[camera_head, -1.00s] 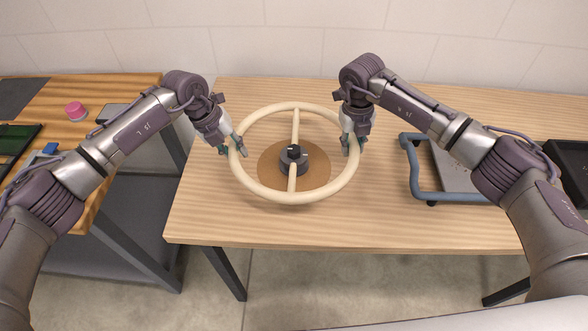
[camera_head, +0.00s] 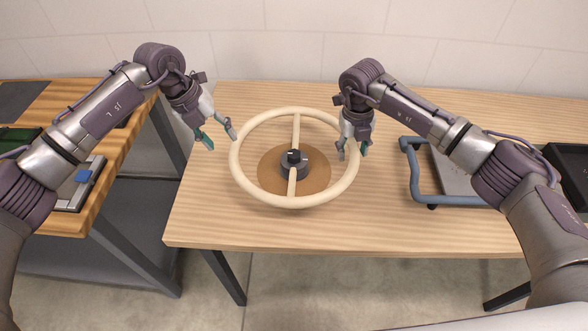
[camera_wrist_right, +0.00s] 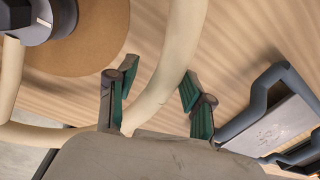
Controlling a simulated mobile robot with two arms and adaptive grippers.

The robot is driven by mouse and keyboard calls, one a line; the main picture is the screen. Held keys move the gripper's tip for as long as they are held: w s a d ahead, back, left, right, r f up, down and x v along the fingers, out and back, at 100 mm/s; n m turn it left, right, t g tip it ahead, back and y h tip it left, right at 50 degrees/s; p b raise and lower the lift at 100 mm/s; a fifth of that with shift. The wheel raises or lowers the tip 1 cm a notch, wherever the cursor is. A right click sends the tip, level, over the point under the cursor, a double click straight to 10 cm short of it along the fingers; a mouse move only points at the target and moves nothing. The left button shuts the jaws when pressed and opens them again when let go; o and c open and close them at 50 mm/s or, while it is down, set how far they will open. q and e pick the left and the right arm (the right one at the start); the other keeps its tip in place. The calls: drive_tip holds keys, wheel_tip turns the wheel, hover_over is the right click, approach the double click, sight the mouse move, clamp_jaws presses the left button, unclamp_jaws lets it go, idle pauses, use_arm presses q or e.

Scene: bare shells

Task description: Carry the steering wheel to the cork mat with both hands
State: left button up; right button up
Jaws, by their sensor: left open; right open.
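The cream steering wheel (camera_head: 245,189) with its dark hub (camera_head: 294,163) lies over the round brown cork mat (camera_head: 318,176) on the light wooden table. My left gripper (camera_head: 220,140) is open and empty, apart from the rim at its upper left. My right gripper (camera_head: 353,153) is open at the right side of the rim. In the right wrist view the rim (camera_wrist_right: 170,75) passes between the two spread green-padded fingers, which do not close on it. The mat (camera_wrist_right: 100,50) also shows there, beside the hub (camera_wrist_right: 45,18).
A trolley or tray with a blue tubular handle (camera_head: 413,175) stands right of the wheel. A black bin (camera_head: 572,165) is at the far right. A second wooden table (camera_head: 120,150) at the left holds a device with a blue part (camera_head: 84,175). The table front is clear.

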drive_tip(key=shift+r, duration=0.1)
use_arm(q)
drive_tip(key=v, duration=0.4)
drive_tip(key=shift+r, duration=0.15)
use_arm(e)
wheel_tip(320, 180, up, 12)
drive_tip(key=shift+a, duration=0.4)
drive_tip(key=shift+f, duration=0.2)
